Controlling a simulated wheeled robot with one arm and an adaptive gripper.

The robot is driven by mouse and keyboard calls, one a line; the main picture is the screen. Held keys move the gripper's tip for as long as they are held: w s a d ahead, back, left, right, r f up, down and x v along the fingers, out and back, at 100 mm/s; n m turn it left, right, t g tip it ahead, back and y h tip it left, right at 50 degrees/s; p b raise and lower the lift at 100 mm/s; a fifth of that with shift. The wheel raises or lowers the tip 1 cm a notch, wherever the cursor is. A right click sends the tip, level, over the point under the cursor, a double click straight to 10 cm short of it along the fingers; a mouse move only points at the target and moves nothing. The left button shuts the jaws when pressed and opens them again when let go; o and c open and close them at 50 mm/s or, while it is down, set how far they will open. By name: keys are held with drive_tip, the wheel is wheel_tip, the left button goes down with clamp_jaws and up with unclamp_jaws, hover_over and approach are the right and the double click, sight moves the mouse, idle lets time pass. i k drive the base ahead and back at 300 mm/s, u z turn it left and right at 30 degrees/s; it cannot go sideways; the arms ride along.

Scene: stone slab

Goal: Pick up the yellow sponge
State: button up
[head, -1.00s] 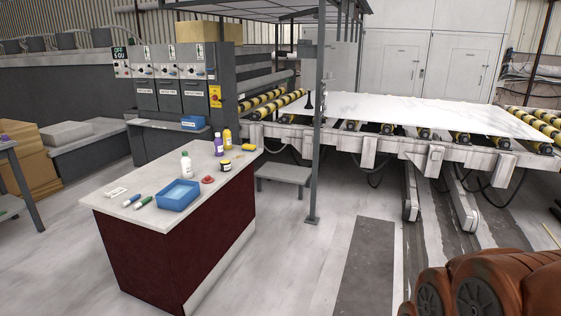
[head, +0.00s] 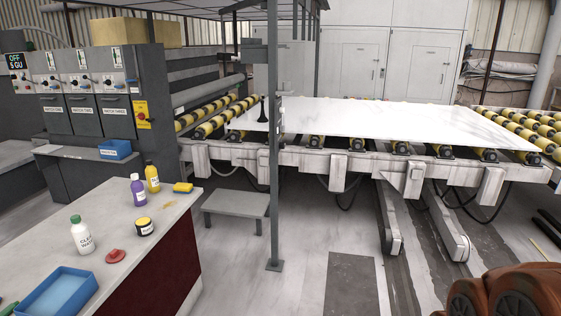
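The yellow sponge (head: 183,188) lies on the grey-topped workbench (head: 128,222), close to its far right corner. It is a small yellow block. A yellow bottle (head: 152,177) and a purple bottle (head: 138,190) stand just left of it. A yellowish patch on the bench top lies in front of it. My gripper does not show in the head view. Orange-brown rounded parts at the bottom right are probably my own arm.
Open floor lies right of the bench.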

sight(181, 188)
drive_tip(key=u, duration=0.05)
drive_tip(key=i, duration=1.75)
drive_tip(key=u, duration=0.95)
drive_tip(key=i, duration=1.35)
drive_tip(key=u, duration=1.5)
drive_tip(key=i, duration=0.65)
drive_tip(key=u, duration=0.3)
